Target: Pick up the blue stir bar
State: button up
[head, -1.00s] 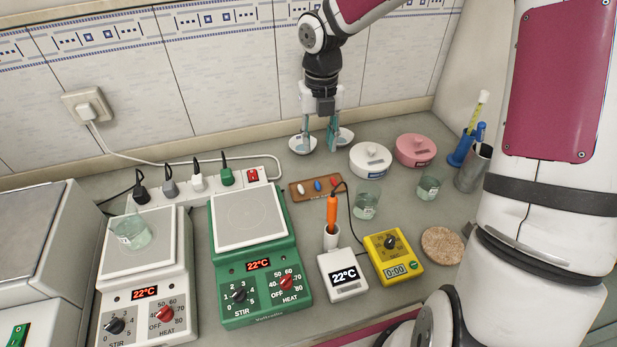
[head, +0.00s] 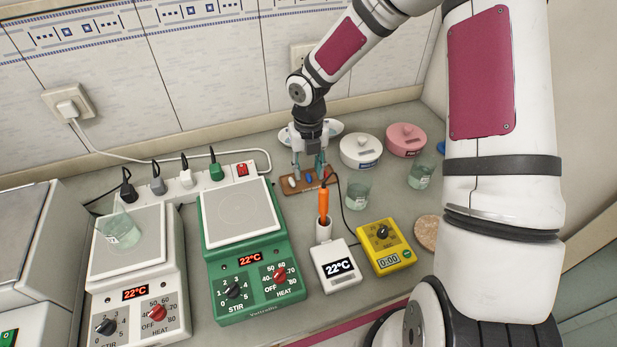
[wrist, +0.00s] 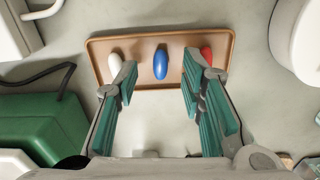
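The blue stir bar (wrist: 161,61) lies on a brown tray (wrist: 140,83) between a white stir bar (wrist: 115,66) and a red stir bar (wrist: 207,54). In the head view the blue bar (head: 309,178) shows small on the tray (head: 289,189). My gripper (wrist: 157,72) is open and empty, pointing down over the tray. In the wrist view its two green-padded fingers stand either side of the blue bar, with a gap to it on both sides. The fingers partly cover the white and red bars. I cannot tell how far above the tray the fingertips are.
The green hotplate (head: 239,212) stands left of the tray. An orange probe (head: 323,202) in a white holder rises just in front, with its cable near the tray. A white lidded dish (head: 361,152) and a beaker (head: 357,191) stand to the right.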

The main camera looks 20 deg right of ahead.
aim_at(308, 176)
jog(key=shift+f, duration=0.65)
jog(key=c, duration=0.8)
jog(key=shift+c, duration=0.2)
jog(key=shift+r, duration=0.1)
notch_tip(308, 176, up, 10)
jog(key=shift+a, duration=0.1)
